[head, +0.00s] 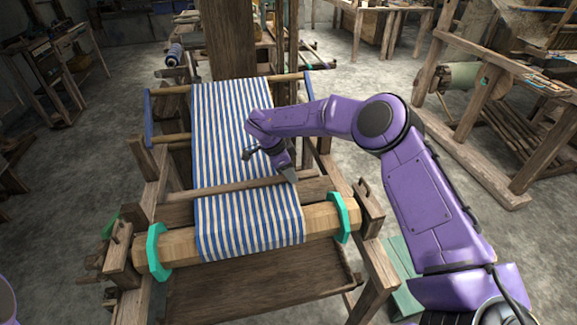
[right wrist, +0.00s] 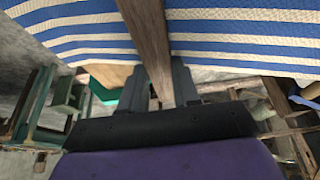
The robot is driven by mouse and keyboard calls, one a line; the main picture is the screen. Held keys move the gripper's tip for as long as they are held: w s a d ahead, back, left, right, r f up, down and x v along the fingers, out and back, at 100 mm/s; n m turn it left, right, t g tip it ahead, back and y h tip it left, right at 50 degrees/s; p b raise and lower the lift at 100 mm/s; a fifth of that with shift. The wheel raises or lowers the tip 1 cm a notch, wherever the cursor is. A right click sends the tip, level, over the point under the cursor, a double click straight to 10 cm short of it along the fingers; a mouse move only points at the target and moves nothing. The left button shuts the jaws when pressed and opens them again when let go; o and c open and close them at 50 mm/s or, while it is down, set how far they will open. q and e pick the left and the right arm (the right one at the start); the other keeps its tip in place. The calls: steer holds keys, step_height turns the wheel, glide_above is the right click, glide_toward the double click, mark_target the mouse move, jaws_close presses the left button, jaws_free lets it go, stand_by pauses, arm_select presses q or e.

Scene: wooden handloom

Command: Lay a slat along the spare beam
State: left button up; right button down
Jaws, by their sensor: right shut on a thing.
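A thin wooden slat (head: 235,188) lies across or just above the blue-and-white striped cloth (head: 231,130) of the loom; I cannot tell if it touches. My right gripper (head: 291,177) is shut on the slat's right end. In the right wrist view the slat (right wrist: 147,35) runs between the two fingers (right wrist: 160,85) and out over the cloth. A thick wooden beam (head: 180,247) with teal rings (head: 157,251) lies at the loom's front, with cloth draped over its middle. I cannot tell whether this is the spare beam. My left gripper is not in view.
Wooden loom posts (head: 119,256) flank the beam on both sides. A thin cross rod (head: 290,77) carries the cloth at the back. A wooden frame (head: 477,125) stands at the right, and a small wooden table (head: 45,60) at the far left. Grey floor lies between them.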

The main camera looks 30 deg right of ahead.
mark_target(304, 213)
steer(key=shift+s+a+f, duration=0.2)
steer(key=shift+s+f, duration=0.25)
steer(key=shift+s, duration=0.2)
steer(key=s, duration=0.1)
steer(key=s+f+b, duration=0.1)
steer(key=s, duration=0.1)
steer(key=s+a+b, duration=0.1)
steer(key=shift+s+a+f, duration=0.1)
steer(key=shift+s+f, duration=0.1)
steer(key=shift+f, duration=0.15)
steer(key=shift+s+a, duration=0.1)
steer(key=shift+s, duration=0.25)
steer(key=shift+s+a+f+p, duration=0.1)
steer(key=shift+s+a+f, duration=0.1)
steer(key=shift+s, duration=0.5)
steer(key=shift+s+a+f+p, duration=0.1)
steer(key=shift+s+a+f, duration=0.05)
steer(key=shift+s, duration=0.5)
steer(key=shift+s+a+f+p, duration=0.1)
steer(key=shift+s+a+f, duration=0.1)
steer(key=shift+s, duration=0.5)
steer(key=c, duration=0.7)
jaws_free()
steer(key=shift+c, duration=0.2)
steer(key=shift+r, duration=0.1)
